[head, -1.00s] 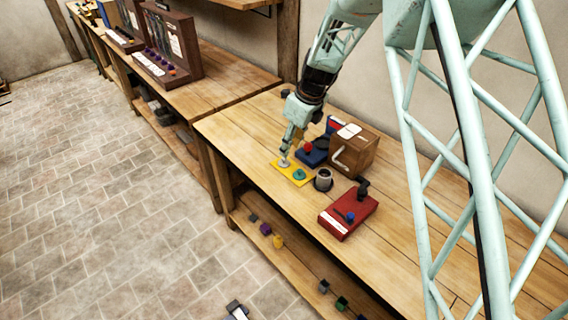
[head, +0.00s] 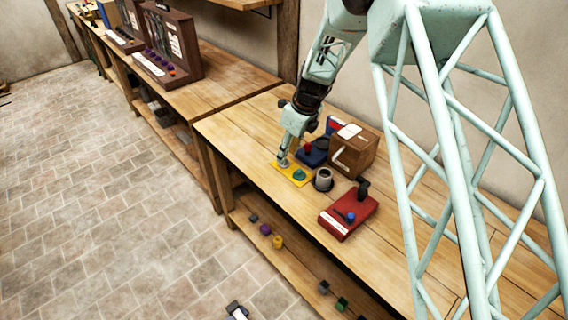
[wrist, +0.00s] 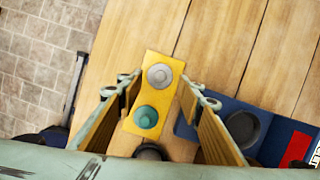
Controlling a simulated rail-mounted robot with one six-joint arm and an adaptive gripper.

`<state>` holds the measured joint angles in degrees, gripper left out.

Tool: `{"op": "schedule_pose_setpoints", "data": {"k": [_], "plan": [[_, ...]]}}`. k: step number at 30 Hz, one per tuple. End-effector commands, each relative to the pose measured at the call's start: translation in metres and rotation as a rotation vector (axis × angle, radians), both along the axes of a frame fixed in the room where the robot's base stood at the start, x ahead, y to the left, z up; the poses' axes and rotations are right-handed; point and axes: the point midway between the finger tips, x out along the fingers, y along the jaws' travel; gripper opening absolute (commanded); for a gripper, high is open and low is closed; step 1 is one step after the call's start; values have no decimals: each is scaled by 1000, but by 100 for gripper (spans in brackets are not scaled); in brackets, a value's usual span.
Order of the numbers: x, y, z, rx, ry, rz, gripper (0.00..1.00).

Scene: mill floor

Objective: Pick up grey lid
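The grey lid (wrist: 160,76) is a round disc with a small knob. It lies on the far part of a yellow board (wrist: 158,60), with a teal lid (wrist: 146,117) beside it. My gripper (wrist: 160,84) is open and empty, with one finger on each side of the grey lid in the wrist view. In the head view my gripper (head: 283,161) points down at the board's left part. I cannot tell its exact height above the lid.
A blue base (wrist: 225,115) with a dark round part lies close to my right finger. A grey cup (head: 323,180), a red box (head: 348,216) and a wooden box with a crank (head: 358,155) stand nearby. The bench (head: 235,130) is clear left of the board.

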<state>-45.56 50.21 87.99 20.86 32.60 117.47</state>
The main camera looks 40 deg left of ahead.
Motion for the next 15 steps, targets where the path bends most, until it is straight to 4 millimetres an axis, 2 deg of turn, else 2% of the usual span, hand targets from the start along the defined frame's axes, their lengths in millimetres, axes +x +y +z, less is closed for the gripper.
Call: {"op": "schedule_pose_setpoints", "data": {"k": [7,15], "plan": [[0,8,-25,-1,0,0,34],[0,10,-33,0,0,0,34]]}}
